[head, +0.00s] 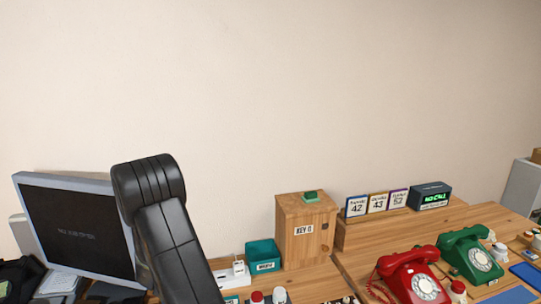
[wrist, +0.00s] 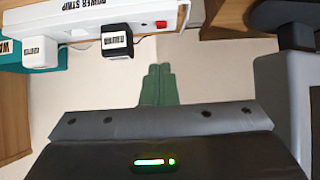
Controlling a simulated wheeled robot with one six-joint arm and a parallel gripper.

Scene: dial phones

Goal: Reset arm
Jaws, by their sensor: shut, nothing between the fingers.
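My gripper (wrist: 158,86) shows in the wrist view as two green fingers pressed together, with nothing between them. Pale plain surface lies behind the fingertips, and they touch nothing that I can see. My black arm (head: 165,220) rises at the lower left of the head view, in front of the monitor's right edge. The gripper itself does not show in the head view.
A power strip (wrist: 90,14) with a white plug (wrist: 40,52) and a black plug (wrist: 117,41) lies beyond the fingers. The monitor (head: 78,230), wooden key box (head: 305,232), teal bin (head: 263,256), red phone (head: 412,278) and green phone (head: 470,254) line the desk.

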